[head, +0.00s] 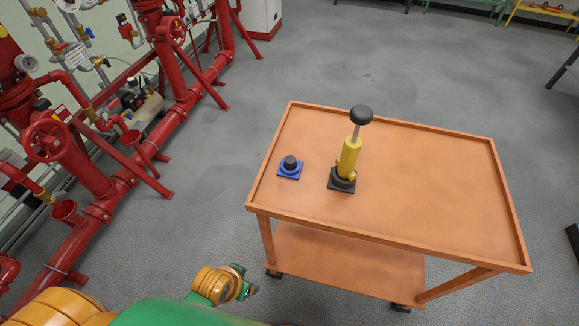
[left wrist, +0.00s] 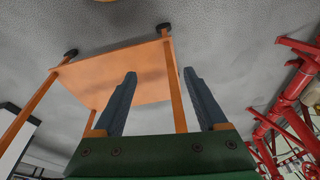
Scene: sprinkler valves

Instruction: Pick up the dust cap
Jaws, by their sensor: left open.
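A small dark round cap (head: 290,162), which looks like the dust cap, sits on a blue square base (head: 289,173) at the left part of the orange cart's top. My left gripper (head: 252,290) is low in the head view, outside the cart's near left corner and well apart from the cap. In the left wrist view its two dark fingers (left wrist: 160,75) are spread, with nothing between them, and face the cart's underside and legs. The cap does not show there. My right gripper is in neither view.
The orange cart (head: 430,175) has a raised rim, a lower shelf and wheels. A yellow hand pump (head: 349,157) with a black knob stands upright on a black base right of the cap. The cart's right side is clear. Red pipes and valves (head: 75,165) line the left.

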